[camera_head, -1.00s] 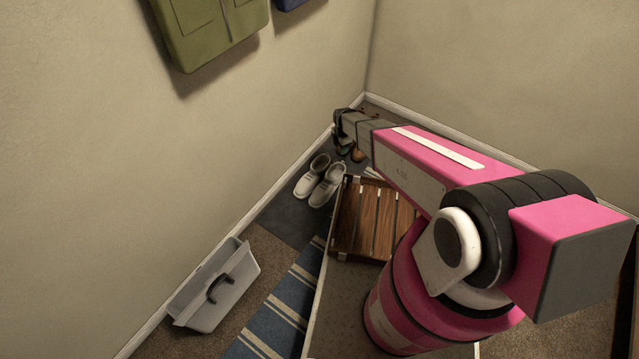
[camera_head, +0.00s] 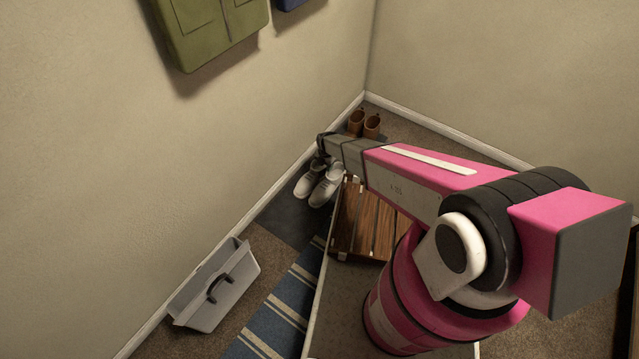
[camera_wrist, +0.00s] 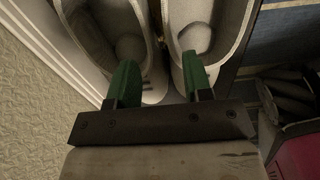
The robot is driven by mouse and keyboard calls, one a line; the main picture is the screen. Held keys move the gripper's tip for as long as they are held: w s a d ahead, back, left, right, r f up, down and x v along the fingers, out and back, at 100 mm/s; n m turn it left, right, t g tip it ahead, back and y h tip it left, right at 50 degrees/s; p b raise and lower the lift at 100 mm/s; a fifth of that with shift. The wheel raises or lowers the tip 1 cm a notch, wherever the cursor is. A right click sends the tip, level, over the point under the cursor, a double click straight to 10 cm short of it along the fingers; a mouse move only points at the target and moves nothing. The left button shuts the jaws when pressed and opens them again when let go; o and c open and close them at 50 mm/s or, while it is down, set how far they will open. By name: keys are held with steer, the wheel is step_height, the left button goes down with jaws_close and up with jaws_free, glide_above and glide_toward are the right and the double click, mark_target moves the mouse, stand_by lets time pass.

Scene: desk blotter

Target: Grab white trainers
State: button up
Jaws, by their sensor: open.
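The white trainers (camera_head: 326,186) stand as a pair on the dark mat by the left wall. The arm's end hides their heel part in the head view. In the wrist view, the left shoe (camera_wrist: 72,12) and the right shoe (camera_wrist: 240,30) show close up, with their openings facing me. My gripper (camera_wrist: 160,78) is open, its two green fingers apart. One finger overlaps the heel of each shoe, with the shoes' inner sides between them. I cannot tell whether the fingers touch them.
Brown boots (camera_head: 364,123) stand in the corner behind my arm. A slatted wooden rack (camera_head: 366,222) lies right of the trainers. A grey caddy (camera_head: 214,289) and a blue striped rug (camera_head: 276,312) are nearer. The wall skirting runs close along the trainers' left.

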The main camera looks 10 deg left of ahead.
mark_target(325, 170)
step_height(325, 170, down, 4)
steer(key=shift+f, duration=0.25)
jaws_close()
steer(key=shift+r, duration=0.15)
